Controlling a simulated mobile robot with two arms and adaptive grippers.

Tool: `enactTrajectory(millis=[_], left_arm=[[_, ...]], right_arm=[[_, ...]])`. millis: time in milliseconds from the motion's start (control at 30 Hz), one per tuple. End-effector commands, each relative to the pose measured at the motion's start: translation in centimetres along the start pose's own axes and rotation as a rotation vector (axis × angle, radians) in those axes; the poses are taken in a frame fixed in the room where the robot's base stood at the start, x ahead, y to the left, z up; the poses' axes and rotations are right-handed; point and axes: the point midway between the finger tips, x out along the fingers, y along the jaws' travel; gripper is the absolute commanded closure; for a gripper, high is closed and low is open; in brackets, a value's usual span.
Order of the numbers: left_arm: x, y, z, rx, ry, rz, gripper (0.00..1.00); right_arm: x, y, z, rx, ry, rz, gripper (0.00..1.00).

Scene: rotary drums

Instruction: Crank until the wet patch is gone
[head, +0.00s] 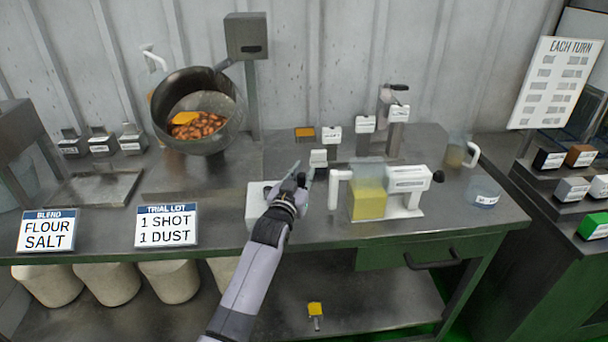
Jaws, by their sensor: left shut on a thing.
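A dark metal drum (158,124) is tilted with its open mouth facing me, at the back left of the bench. It holds a heap of brown pieces (203,128) with a yellow-orange patch (184,118) on top; I cannot tell if this is wet. My left gripper (304,178) is right of and below the drum, beside a white box (258,204). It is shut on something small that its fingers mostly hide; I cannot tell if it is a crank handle. My right gripper is not in view.
A white dispenser (408,180) with a yellow-filled clear tank (369,200) stands right of my gripper. Small labelled white blocks (318,158) are behind. A clear jug (456,152) and a round dish (483,192) are at the right. Sign cards (166,225) line the front left edge.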

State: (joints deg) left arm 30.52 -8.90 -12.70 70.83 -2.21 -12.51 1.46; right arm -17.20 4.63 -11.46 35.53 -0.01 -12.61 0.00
Motion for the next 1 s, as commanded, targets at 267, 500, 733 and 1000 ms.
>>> enactTrajectory(millis=[267,500,733,1000], left_arm=[[0.0,-0.5,-0.3,0.0,0.006,-0.007,0.78],[0.0,-0.3,-0.2,0.001,0.004,-0.004,0.62],[0.0,-0.1,-0.1,0.0,0.002,-0.002,0.59],[-1.1,-0.1,0.0,0.0,0.002,-0.002,0.59]], right_arm=[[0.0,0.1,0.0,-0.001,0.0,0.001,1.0],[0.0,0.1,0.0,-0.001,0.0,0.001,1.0],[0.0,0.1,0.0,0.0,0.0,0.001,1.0],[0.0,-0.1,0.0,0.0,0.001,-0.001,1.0]])
